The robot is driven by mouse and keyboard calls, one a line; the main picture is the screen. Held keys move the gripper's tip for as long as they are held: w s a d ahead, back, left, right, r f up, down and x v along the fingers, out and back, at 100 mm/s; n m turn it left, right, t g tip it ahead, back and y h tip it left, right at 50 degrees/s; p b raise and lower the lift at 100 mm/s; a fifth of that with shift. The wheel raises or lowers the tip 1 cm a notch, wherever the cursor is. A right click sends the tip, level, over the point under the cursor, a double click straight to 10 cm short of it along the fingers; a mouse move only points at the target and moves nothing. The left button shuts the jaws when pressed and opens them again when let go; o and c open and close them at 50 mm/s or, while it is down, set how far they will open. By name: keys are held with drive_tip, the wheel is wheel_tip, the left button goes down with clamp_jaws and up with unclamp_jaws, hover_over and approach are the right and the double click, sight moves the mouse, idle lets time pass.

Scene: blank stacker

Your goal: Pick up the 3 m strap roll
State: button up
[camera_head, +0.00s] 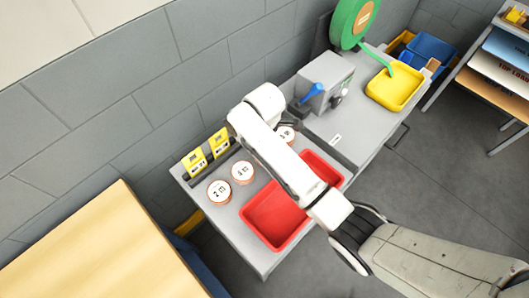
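Three round strap rolls with white label tops and orange-brown sides stand on the grey bench. The left roll (219,191) reads "2 m". The middle roll (243,172) has a label that looks like "4 m", but it is small. The right roll (286,135) is partly hidden by my arm, and its label seems to begin with "3". My white arm reaches across the bench, and its far end bends down close to this right roll. My gripper's fingers cannot be made out there, so I cannot tell whether they touch the roll or are open.
Red trays (272,216) lie under my arm on the bench (251,256). Yellow label holders (208,150) stand behind the rolls. A grey machine with a blue lever (312,92), a green reel (346,24) and a yellow tray (395,88) are farther right. A wooden table (105,255) is at left.

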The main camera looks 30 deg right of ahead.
drive_tip(key=c, duration=1.2)
drive_tip(key=shift+r, duration=0.2)
